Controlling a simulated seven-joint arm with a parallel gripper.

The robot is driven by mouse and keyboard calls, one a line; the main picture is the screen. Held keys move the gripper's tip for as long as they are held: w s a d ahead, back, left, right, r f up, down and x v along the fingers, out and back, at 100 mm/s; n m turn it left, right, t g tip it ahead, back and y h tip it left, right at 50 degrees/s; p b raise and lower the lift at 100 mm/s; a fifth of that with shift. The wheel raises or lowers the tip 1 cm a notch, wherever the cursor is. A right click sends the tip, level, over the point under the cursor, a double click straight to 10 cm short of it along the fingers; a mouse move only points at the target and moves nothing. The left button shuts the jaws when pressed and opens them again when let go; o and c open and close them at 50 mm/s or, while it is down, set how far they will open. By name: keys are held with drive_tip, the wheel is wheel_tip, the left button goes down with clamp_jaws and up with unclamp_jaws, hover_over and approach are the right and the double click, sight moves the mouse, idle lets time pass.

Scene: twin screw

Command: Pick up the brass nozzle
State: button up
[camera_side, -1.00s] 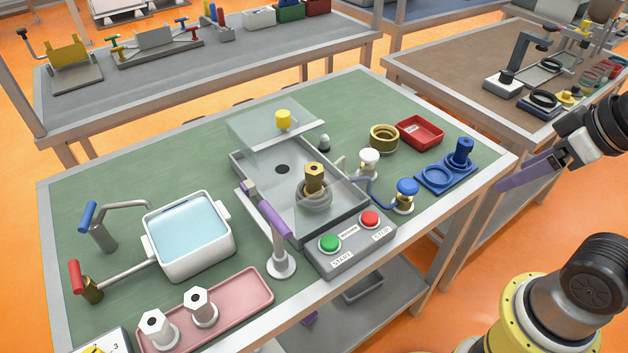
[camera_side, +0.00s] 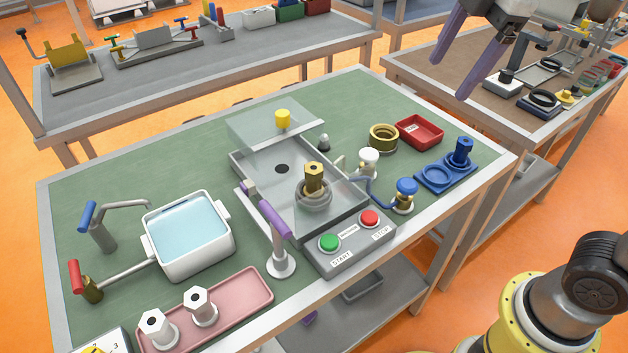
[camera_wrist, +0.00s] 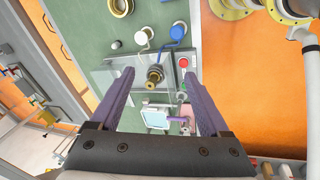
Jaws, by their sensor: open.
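The brass nozzle (camera_side: 313,178) stands upright in a grey round holder (camera_side: 314,199) inside the clear-walled machine box (camera_side: 245,183) at the middle of the green table. In the wrist view the brass nozzle (camera_wrist: 154,76) shows between my fingers, beyond their tips. My gripper (camera_side: 449,72) is open and empty, high above the table's back right, well apart from the nozzle. Its two purple fingers point downward. In the wrist view my gripper (camera_wrist: 160,78) shows both fingers spread wide.
A clear lid with a yellow knob (camera_side: 283,119) stands raised behind the box. A purple-handled lever (camera_side: 273,220) and a START/STOP panel (camera_side: 350,240) are in front. Blue and white valves (camera_side: 404,196) stand to the right. A water basin (camera_side: 188,232) is at left.

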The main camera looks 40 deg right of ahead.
drive_tip(key=w+a+n+g, duration=0.1)
drive_tip(key=w+a+n, duration=0.2)
drive_tip(key=w+a, duration=0.25)
drive_tip(key=n+g, duration=0.2)
drive_tip(key=n, duration=0.1)
hover_over(313, 168)
wheel_tip(313, 168, down, 10)
drive_tip(key=shift+h, duration=0.3)
wheel_tip(313, 168, down, 7)
drive_tip(key=shift+d+f, duration=0.1)
drive_tip(key=shift+f, duration=3)
clamp_jaws()
